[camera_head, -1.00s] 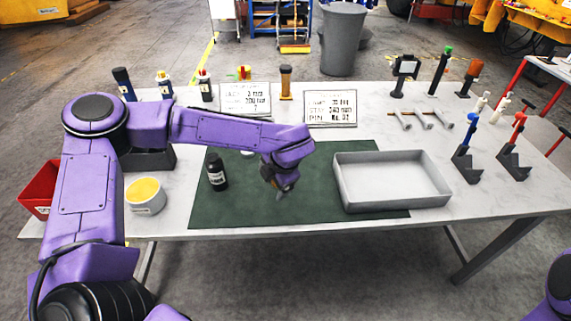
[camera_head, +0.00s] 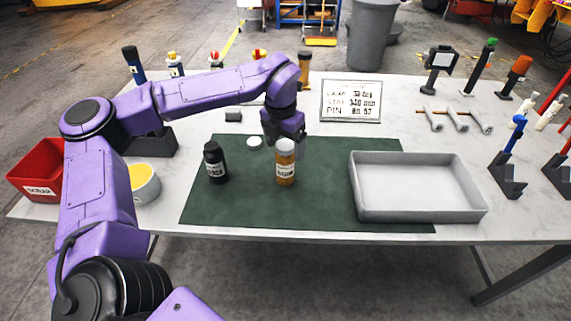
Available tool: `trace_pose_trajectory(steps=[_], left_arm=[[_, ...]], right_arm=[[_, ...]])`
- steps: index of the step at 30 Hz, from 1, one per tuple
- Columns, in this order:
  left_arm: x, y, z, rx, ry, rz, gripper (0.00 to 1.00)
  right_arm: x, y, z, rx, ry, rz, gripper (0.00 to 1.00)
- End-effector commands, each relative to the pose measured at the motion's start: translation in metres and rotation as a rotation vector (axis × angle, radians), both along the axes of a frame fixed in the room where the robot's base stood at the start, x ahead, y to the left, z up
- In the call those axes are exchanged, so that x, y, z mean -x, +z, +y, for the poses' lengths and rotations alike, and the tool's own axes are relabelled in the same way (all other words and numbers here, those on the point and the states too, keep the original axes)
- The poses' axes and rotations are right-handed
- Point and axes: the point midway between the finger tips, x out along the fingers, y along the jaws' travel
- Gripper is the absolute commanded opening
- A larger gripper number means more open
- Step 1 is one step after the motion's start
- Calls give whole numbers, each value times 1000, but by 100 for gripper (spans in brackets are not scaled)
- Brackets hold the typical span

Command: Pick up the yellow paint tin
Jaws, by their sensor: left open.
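A white tin with yellow paint showing in its open top (camera_head: 145,182) stands at the left of the table, partly behind my left arm. My left gripper (camera_head: 285,137) is well to the right of that tin, over the dark green mat. It is open and points down, just behind and above an amber bottle with a white cap (camera_head: 286,168). The bottle stands upright on the mat. The fingertips are partly hidden by the bottle's cap, and I cannot tell whether they touch it. My right gripper is not in view.
A black bottle (camera_head: 215,163) and a small white lid (camera_head: 255,142) are on the mat (camera_head: 240,205). A grey tray (camera_head: 415,214) stands at its right. A red bin (camera_head: 38,172) is at the far left. Bottles, a sign (camera_head: 350,100) and tool stands line the back and right.

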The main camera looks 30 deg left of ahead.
Motion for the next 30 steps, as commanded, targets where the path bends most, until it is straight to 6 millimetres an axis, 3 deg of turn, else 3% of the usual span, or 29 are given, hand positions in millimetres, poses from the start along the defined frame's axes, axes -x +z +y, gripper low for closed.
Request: trace_pose_trajectory(steps=[12,19,20,26,30], left_arm=[[-10,-58,6,-1,2,1,86],[-11,-61,6,-1,2,-2,86],[-11,-61,6,-1,2,-2,79],[-11,-61,6,-1,2,-2,14],[-11,-60,6,-1,2,-3,13]], right_arm=[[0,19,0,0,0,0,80],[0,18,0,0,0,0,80],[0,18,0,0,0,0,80],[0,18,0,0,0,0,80],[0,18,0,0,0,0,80]])
